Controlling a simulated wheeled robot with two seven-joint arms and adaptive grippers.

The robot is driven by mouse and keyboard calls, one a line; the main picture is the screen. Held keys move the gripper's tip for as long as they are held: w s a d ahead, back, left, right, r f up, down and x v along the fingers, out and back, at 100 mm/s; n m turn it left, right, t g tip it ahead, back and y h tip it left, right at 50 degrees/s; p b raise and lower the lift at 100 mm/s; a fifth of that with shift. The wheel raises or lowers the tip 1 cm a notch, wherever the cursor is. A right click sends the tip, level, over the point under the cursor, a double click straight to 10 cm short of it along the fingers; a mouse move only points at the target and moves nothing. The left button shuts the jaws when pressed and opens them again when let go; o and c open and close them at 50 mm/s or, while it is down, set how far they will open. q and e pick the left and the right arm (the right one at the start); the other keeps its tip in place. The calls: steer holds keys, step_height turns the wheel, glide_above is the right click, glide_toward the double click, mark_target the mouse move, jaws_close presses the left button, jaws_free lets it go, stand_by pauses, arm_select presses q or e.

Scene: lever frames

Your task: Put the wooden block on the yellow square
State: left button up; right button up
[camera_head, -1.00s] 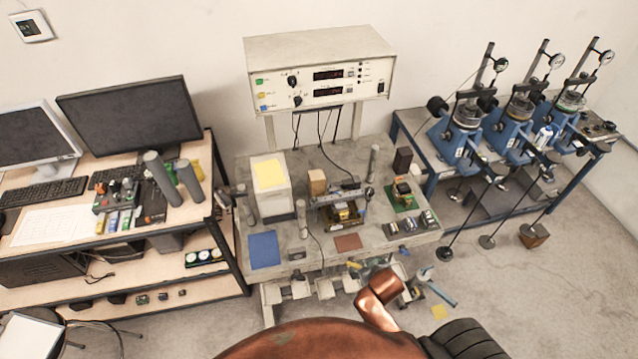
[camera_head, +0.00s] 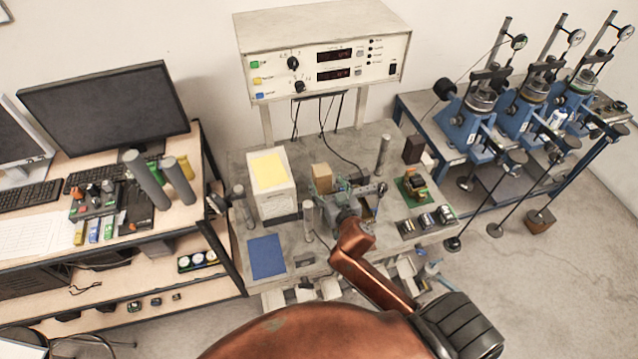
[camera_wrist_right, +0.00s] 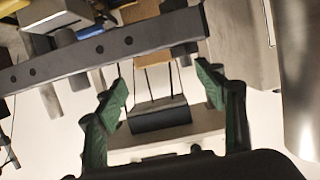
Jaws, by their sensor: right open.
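The wooden block (camera_head: 322,178) is a small tan block standing on the grey bench, behind a low metal fixture. The yellow square (camera_head: 269,170) lies on top of a white box to the left of the block. My right gripper (camera_head: 340,200) is over the bench in front of the block, apart from it. In the right wrist view my right gripper (camera_wrist_right: 160,92) has its green fingers spread, with nothing held. A tan surface there, apparently the block (camera_wrist_right: 170,56), shows partly behind a grey bar. My left gripper is not in view.
A grey bar (camera_wrist_right: 90,47) crosses the wrist view before the fingers. Upright grey posts (camera_head: 308,220) (camera_head: 383,155) stand on the bench. A blue square (camera_head: 266,256) lies at front left. A big instrument (camera_head: 325,55) stands at the back.

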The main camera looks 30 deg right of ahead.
mark_target(323, 173)
steer(key=x, duration=0.2)
steer(key=p+x, duration=0.1)
steer(key=x, duration=0.3)
steer(key=shift+d, duration=0.3)
steer(key=shift+w+d+f, duration=0.1)
steer(key=shift+w+f, duration=0.15)
steer(key=shift+w, duration=0.1)
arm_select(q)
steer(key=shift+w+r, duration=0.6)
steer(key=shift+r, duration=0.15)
arm_select(e)
steer(key=c, duration=0.5)
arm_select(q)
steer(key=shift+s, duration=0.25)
arm_select(e)
steer(key=shift+r, duration=0.1)
jaws_close()
